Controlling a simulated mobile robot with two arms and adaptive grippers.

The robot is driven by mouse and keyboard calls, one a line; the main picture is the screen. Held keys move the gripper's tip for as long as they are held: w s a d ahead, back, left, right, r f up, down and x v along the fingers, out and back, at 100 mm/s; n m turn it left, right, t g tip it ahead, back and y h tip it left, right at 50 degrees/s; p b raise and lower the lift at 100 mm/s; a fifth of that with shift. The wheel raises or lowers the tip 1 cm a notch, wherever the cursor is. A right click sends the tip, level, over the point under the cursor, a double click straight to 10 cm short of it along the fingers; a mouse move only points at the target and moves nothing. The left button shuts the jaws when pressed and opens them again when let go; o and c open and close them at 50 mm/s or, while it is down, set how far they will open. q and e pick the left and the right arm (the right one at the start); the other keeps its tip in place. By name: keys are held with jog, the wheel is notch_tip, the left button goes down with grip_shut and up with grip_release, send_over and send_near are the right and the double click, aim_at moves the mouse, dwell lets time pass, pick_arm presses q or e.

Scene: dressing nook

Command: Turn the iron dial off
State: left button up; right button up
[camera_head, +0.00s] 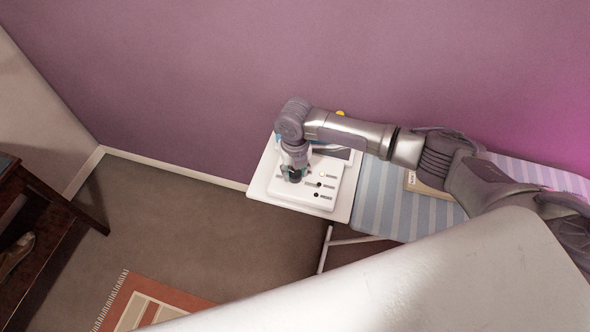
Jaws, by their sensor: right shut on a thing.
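The white panel (317,190) with small dark controls and one pale yellow spot lies on the white end of the ironing board (257,187). My right gripper (293,178) points down onto the left part of this panel. It is shut on a dark round knob, likely the iron dial, which it mostly hides. I cannot tell which way the dial is turned. My left gripper is not in view.
A striped cover (400,212) spreads over the board to the right, with a small tan box (424,187) on it. A purple wall stands close behind. A dark wooden piece of furniture (40,205) is at the left, and a fringed rug (150,302) lies on otherwise open floor.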

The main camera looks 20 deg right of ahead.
aim_at(295, 173)
jog(key=n+b, duration=0.2)
jog(key=n, duration=0.4)
jog(key=shift+n, duration=0.3)
dwell(0.4)
jog(key=o, duration=1.1)
jog(key=shift+o, duration=0.2)
jog(key=shift+r, duration=0.15)
notch_tip(295, 173, up, 12)
